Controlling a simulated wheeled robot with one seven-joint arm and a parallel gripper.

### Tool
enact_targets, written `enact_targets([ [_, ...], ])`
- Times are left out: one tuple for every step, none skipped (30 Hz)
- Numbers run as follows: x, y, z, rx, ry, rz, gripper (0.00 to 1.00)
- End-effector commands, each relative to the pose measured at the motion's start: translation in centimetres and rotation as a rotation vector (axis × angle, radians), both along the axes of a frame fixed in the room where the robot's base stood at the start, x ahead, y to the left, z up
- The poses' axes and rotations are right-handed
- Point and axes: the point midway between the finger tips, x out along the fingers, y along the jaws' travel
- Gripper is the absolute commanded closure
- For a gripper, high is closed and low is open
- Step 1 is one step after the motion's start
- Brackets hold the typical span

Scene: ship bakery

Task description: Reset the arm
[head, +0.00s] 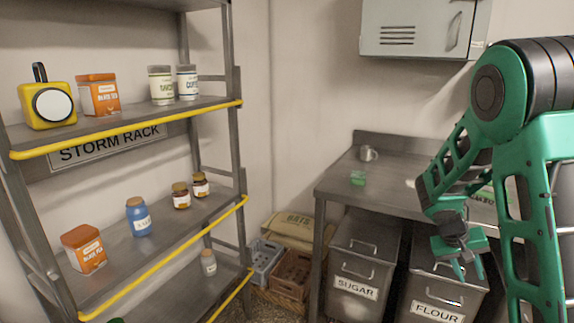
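My green arm is at the right of the head view, bent at its elbow near the top right. My gripper (465,268) hangs low in front of the sugar and flour bins, below the table's front edge. Its two fingers point down with a gap between them, and nothing shows between them. Part of the arm runs out of the picture at the right.
Below stand the sugar bin (355,286), the flour bin (437,311) and crates (291,270). A storm rack (205,215) with jars and tins fills the left. A cabinet (420,28) hangs above.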

Motion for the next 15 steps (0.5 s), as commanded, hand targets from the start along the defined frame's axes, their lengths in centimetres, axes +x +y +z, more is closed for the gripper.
enact_targets([
  [-0.8,-0.1,0.6,0.019,-0.004,-0.013,0.71],
  [-1.3,-0.1,0.9,0.03,-0.004,-0.021,0.71],
  [-2.0,0.0,1.2,0.045,-0.003,-0.032,0.71],
  [-2.5,0.0,1.5,0.056,-0.004,-0.038,0.71],
  [-3.0,0.1,1.8,0.067,-0.003,-0.044,0.71],
  [-3.6,0.1,2.1,0.083,-0.004,-0.053,0.71],
  [-4.1,0.2,2.4,0.094,-0.004,-0.06,0.71],
  [-4.6,0.2,2.7,0.105,-0.003,-0.066,0.71],
  [-5.3,0.3,3.0,0.118,-0.003,-0.075,0.71],
  [-5.8,0.3,3.3,0.129,-0.004,-0.081,0.71],
  [-6.3,0.4,3.5,0.14,-0.004,-0.088,0.71],
  [-7.0,0.6,3.8,0.155,-0.004,-0.094,0.71],
  [-7.5,0.6,4.1,0.166,-0.004,-0.099,0.71],
  [-8.0,0.7,4.3,0.177,-0.004,-0.106,0.71],
  [-8.7,0.8,4.7,0.19,-0.005,-0.113,0.71],
])
